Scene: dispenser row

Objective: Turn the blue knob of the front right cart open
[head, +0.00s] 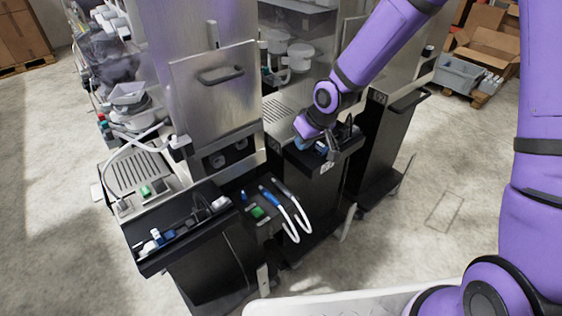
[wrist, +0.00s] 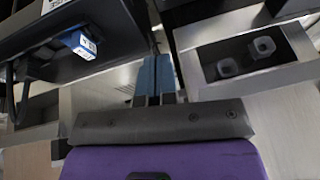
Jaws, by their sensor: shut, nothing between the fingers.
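In the head view my gripper (head: 333,152) is at the top of the black cart (head: 312,186) right of the middle. A small blue part (head: 321,147), which looks like the blue knob, shows close beside it, partly hidden by my wrist. In the wrist view a blue-and-white piece (wrist: 82,44) sits on a black cart edge at upper left, left of my fingers. My gripper (wrist: 155,62) is shut and empty, its two blue-grey fingers together. The fingertips look apart from the blue piece. I cannot tell how far the knob is turned.
Another black cart (head: 195,250) stands at front left, and one (head: 385,140) stands behind at right. Two handles with white hoses (head: 292,222) hang between carts.

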